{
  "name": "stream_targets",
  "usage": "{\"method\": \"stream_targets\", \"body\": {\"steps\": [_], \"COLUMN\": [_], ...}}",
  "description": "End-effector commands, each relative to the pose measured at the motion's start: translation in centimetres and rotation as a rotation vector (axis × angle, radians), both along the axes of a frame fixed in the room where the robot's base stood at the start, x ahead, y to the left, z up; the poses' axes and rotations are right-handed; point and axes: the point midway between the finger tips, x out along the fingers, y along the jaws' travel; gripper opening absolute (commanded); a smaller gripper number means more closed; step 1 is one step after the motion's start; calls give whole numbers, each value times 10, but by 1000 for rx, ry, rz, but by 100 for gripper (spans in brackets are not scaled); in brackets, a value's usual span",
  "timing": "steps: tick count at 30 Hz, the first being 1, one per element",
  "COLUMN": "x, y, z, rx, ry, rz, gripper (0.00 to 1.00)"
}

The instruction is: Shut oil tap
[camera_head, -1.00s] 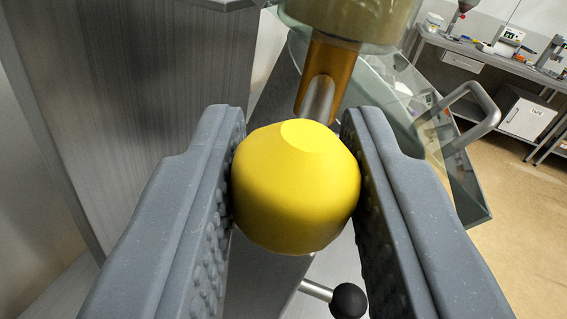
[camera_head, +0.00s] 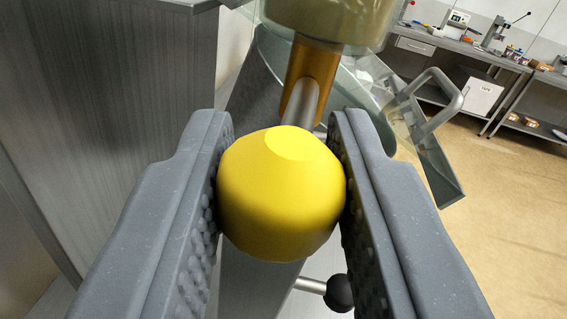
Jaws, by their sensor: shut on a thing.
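The yellow knob (camera_head: 281,200), apparently the tap's handle, sits on the end of a short metal rod (camera_head: 299,104). The rod runs back to a brass-coloured fitting (camera_head: 312,66) under a glass vessel (camera_head: 335,18) of yellowish liquid. My gripper (camera_head: 281,185) is shut on the yellow knob, one ribbed grey finger on each side. The far side of the knob and the inside of the tap are hidden.
A black ball-ended lever (camera_head: 339,292) sticks out below the knob, close to the right finger. A clear guard with a grey handle (camera_head: 436,100) stands to the right. A grey metal panel (camera_head: 120,90) fills the left. A workbench (camera_head: 450,50) and open floor lie beyond at right.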

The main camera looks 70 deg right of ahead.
Motion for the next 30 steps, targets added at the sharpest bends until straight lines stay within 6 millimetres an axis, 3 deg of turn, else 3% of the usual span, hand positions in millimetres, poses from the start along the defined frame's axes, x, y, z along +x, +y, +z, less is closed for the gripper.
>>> {"method": "stream_targets", "body": {"steps": [1, 2, 3, 4, 23, 30], "x": [1, 1, 1, 1, 0, -11], "y": [1, 1, 1, 1, 4, 24], "z": [1, 2, 1, 1, 1, 1], "rx": [-2, -3, -3, -3, -2, -4], "ry": [-1, -2, -2, -2, -1, -1], "rz": [4, 4, 5, 5, 5, 8], "gripper": [0, 32, 43, 46, 46, 46]}}
